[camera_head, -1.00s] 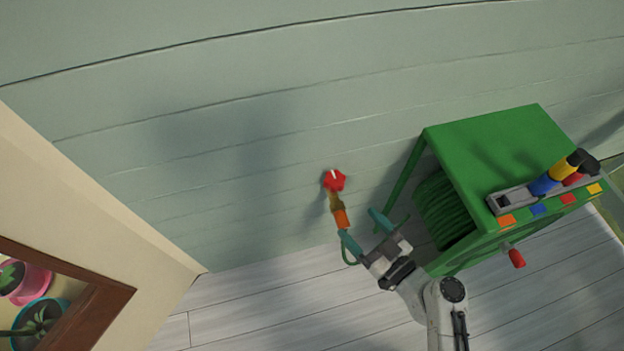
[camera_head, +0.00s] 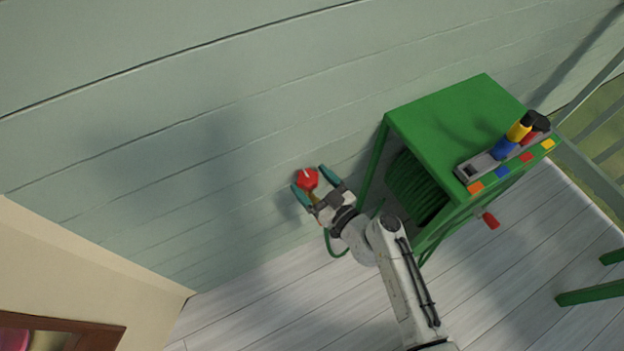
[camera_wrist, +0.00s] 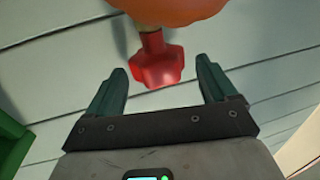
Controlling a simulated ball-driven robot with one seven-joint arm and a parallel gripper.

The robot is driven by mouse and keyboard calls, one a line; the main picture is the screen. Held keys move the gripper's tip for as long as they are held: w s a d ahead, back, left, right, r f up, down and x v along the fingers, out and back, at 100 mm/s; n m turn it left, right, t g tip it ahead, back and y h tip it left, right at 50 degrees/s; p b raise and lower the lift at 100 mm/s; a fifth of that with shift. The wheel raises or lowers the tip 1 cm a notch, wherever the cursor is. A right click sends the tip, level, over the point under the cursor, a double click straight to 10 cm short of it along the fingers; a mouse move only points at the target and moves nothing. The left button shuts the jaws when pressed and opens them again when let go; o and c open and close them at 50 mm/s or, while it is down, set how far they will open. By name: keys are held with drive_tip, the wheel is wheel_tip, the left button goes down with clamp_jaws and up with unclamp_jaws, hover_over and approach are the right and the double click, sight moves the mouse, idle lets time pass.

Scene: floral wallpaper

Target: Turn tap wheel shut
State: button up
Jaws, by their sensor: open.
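In the wrist view the red wheel (camera_wrist: 158,66) lies between and slightly beyond the open fingertips (camera_wrist: 161,68), with a gap on both sides. An orange part (camera_wrist: 175,10) at the top of that view hides some of the tap. I cannot tell whether a finger touches the wheel.
A green hose-reel cabinet (camera_head: 450,115) stands right of the tap, with a red crank handle (camera_head: 488,219) on its side. A nozzle (camera_head: 505,145) lies on its top. A green hose (camera_head: 330,245) hangs below the tap. A cream wall edge (camera_head: 90,255) is at lower left.

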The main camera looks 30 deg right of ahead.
drive_tip(key=shift+w, duration=0.25)
drive_tip(key=c, duration=1.1)
drive_tip(key=shift+o, duration=0.2)
drive_tip(key=shift+f, duration=0.1)
drive_tip(key=shift+a+f+b, duration=0.1)
drive_tip(key=shift+b, duration=0.2)
